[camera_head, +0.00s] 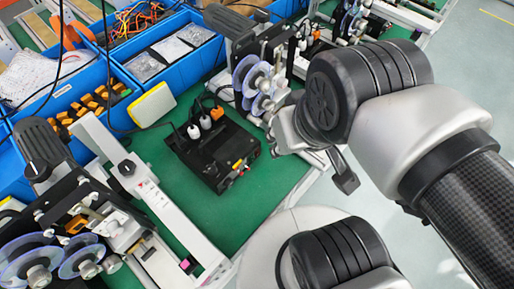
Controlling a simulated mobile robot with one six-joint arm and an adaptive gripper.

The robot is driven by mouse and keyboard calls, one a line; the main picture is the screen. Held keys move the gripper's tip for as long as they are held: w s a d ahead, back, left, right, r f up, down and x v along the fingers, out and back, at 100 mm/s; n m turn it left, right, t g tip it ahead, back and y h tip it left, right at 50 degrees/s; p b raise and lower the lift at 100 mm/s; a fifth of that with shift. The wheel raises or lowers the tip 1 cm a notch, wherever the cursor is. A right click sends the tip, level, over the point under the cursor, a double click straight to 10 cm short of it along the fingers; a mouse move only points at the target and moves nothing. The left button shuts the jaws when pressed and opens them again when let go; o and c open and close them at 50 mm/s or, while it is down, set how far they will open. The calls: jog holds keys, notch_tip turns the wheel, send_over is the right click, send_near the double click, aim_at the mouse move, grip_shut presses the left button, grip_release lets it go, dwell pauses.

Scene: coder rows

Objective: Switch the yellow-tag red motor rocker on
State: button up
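A black control box (222,158) stands on the green bench top near the middle of the view. On its right front edge is a small yellow patch (238,164), with a tiny red spot close by. They are too small to tell whether this is the yellow-tag red rocker or how it is set. White plugs (205,122) and an orange plug stand on its rear edge. My gripper (345,180) hangs right of the box, apart from it, past the bench edge. The wrist hides most of it, and only one dark finger shows clearly.
Coder machines with clear reels stand behind the box (252,76) and at the lower left (85,250). Blue bins (120,75) with parts line the back left.

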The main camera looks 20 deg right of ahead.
grip_shut()
dwell(1.3)
